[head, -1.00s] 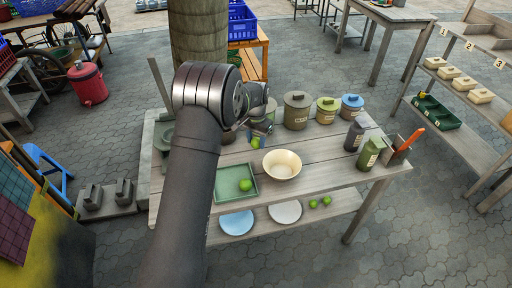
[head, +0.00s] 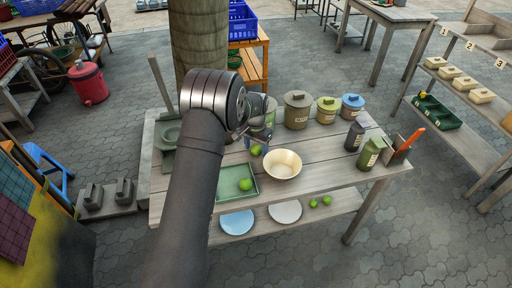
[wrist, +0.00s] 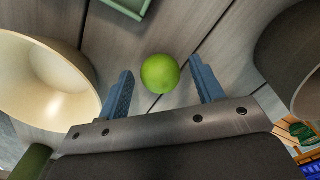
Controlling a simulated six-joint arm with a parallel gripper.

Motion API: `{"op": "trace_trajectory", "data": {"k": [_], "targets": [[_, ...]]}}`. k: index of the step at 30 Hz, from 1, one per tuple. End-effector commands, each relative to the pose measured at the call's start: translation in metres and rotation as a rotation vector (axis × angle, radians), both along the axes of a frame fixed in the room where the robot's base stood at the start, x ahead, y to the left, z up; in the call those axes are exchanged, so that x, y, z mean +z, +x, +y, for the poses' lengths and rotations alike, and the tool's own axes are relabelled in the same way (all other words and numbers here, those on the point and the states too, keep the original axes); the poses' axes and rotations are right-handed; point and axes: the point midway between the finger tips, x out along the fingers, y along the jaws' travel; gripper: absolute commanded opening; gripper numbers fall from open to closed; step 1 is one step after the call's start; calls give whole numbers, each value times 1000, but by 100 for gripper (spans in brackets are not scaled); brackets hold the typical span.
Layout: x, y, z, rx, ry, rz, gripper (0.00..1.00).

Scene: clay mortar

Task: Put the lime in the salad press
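A green lime (head: 256,150) lies on the plank table just left of the cream bowl. In the wrist view the lime (wrist: 160,75) sits between the two blue fingers of my gripper (wrist: 162,66), with gaps on both sides. My gripper (head: 262,135) is open and points down above the lime; my arm partly hides it. A grey-green device with a round cup and a tall handle, seemingly the salad press (head: 170,134), stands at the table's left end. Another lime (head: 245,185) lies in the green tray (head: 222,190).
The cream bowl (head: 283,164) stands close to my gripper, and fills the left of the wrist view (wrist: 40,80). A brown round vessel (wrist: 285,45) is at the right there. Lidded jars (head: 297,110) line the back; bottles (head: 371,152) stand right.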

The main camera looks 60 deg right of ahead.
Motion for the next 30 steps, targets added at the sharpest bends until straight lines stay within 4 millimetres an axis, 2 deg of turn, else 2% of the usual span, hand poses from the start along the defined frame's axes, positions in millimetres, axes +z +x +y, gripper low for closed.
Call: {"op": "trace_trajectory", "data": {"k": [5,8,21,25,27,30], "targets": [[2,0,0,0,0,0,61],[11,0,0,0,-1,0,61],[99,0,-1,0,-3,-1,61],[115,0,0,0,-2,-1,61],[120,0,0,0,0,0,64],[123,0,0,0,1,0,64]]}}
